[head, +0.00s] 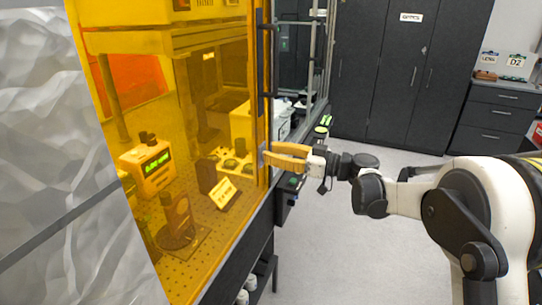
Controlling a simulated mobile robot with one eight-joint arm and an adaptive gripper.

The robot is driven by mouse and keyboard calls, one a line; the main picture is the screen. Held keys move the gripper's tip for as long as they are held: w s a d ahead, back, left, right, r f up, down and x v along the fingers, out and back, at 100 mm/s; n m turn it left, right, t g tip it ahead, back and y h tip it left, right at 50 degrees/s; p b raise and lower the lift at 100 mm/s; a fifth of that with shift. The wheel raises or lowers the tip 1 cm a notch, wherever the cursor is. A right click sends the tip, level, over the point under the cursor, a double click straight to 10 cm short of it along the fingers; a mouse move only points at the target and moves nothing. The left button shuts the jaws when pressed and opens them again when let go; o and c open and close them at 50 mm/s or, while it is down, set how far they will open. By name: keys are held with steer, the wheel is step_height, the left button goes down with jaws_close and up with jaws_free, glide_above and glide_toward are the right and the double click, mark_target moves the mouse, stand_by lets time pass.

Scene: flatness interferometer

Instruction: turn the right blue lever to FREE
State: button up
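I cannot make out a blue lever or a FREE marking in the head view. My gripper (268,155) is at the right edge of the amber enclosure panel (215,110), its two tan fingers pointing left. The fingertips are at or very near the dark upright frame there. The fingers look slightly parted, but I cannot tell whether anything is between them. What lies just behind the fingertips is hidden.
Behind the amber panel are a box with a green display (148,168), a round optic on a stand (178,222) and a small sign (223,193). Crumpled silver sheeting (50,130) covers the left. Dark cabinets (385,75) stand at the back. The grey floor (320,235) is clear.

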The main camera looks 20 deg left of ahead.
steer(key=shift+a, duration=0.2)
steer(key=shift+c, duration=0.4)
jaws_close()
